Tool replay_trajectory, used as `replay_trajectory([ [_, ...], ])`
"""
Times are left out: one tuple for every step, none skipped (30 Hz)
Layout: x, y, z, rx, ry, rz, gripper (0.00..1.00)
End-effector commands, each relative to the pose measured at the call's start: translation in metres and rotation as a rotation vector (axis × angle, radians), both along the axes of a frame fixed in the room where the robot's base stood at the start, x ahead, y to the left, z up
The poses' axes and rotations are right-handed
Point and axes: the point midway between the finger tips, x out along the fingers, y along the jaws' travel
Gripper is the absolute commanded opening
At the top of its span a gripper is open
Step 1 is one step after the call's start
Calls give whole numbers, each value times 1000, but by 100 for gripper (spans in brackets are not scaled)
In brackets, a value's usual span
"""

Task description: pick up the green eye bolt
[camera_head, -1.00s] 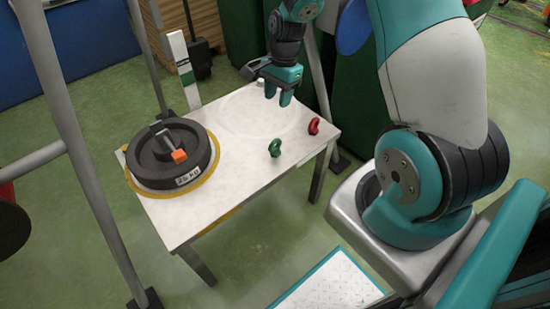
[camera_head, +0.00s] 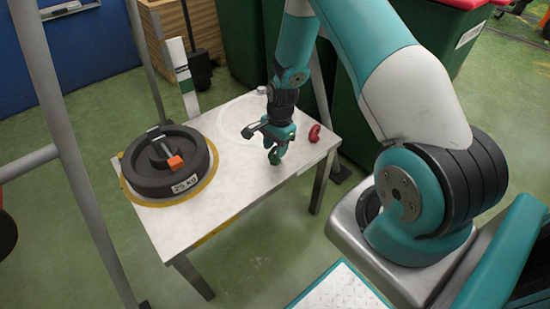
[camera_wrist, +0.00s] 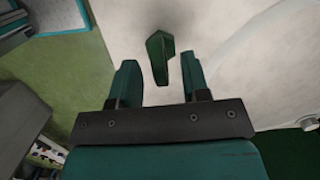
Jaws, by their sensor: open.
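The green eye bolt (camera_wrist: 159,58) stands on the white table between and slightly beyond the two open fingers in the wrist view. My gripper (camera_wrist: 160,82) points down at it there, with a gap on each side of the bolt. In the head view my gripper (camera_head: 277,156) is low over the table's right half, and the green bolt there is hard to tell from the teal fingers.
A red eye bolt (camera_head: 314,133) stands close to the right of my gripper. A black round weight (camera_head: 165,180) with an orange-ended clamp sits on the left of the white table (camera_head: 205,215). A white striped post (camera_head: 181,70) rises behind it. The table's front middle is clear.

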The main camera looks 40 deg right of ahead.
Motion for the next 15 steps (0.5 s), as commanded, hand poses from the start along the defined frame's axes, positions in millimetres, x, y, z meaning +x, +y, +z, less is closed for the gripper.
replay_trajectory([
  [-1,1,-10,1,2,0,43],
  [-1,2,-14,1,2,1,43],
  [-1,3,-18,1,3,0,43],
  [-1,3,-20,1,2,0,43],
  [-1,3,-22,0,1,1,43],
  [0,3,-23,0,0,0,43],
  [0,3,-24,0,-1,0,43],
  [0,3,-24,0,-1,0,43],
  [0,3,-24,0,-1,0,43],
  [0,3,-23,0,-1,0,43],
  [0,3,-23,0,-1,0,43],
  [0,3,-23,0,-1,0,43],
  [0,3,-23,0,-1,0,40],
  [0,3,-23,0,-1,0,33],
  [-1,3,-23,0,0,0,24],
])
